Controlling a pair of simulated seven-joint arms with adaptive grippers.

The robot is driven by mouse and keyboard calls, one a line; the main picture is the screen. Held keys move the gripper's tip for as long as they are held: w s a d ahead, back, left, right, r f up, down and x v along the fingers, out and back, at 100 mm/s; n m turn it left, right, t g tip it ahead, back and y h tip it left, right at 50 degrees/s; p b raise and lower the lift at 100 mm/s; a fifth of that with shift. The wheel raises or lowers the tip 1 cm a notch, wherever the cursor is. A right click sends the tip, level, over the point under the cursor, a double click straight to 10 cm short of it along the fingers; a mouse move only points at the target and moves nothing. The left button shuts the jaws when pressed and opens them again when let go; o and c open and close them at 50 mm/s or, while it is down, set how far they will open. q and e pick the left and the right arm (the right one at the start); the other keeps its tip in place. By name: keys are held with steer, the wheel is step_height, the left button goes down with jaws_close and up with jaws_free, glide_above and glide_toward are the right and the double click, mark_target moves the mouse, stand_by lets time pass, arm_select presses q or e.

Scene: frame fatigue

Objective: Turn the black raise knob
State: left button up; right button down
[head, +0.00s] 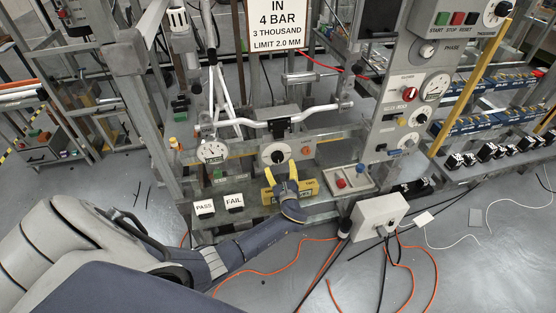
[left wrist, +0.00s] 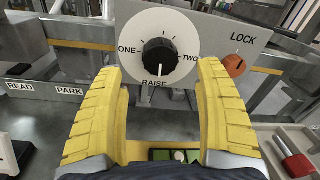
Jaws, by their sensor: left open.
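The black raise knob (left wrist: 159,56) sits on a round white dial marked ONE, TWO and RAISE, and its white pointer line points down toward RAISE. The dial (head: 275,154) also shows in the head view, on the front of the test frame. My left gripper (head: 284,172) is just below and in front of the knob. In the left wrist view its yellow fingers (left wrist: 163,85) are wide apart, with the knob beyond and between them; I see no contact. My right gripper is in neither view.
An orange LOCK knob (left wrist: 234,65) is right of the dial. A red knob (left wrist: 298,165) is at lower right. READ and PARK labels (left wrist: 45,88) are at left. PASS and FAIL plates (head: 219,205) stand left of my gripper. A grey box (head: 378,215) with cables is at right.

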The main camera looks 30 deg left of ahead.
mark_target(278, 159)
arm_select(q)
steer(key=shift+x, duration=2.7)
steer(key=c, duration=1.3)
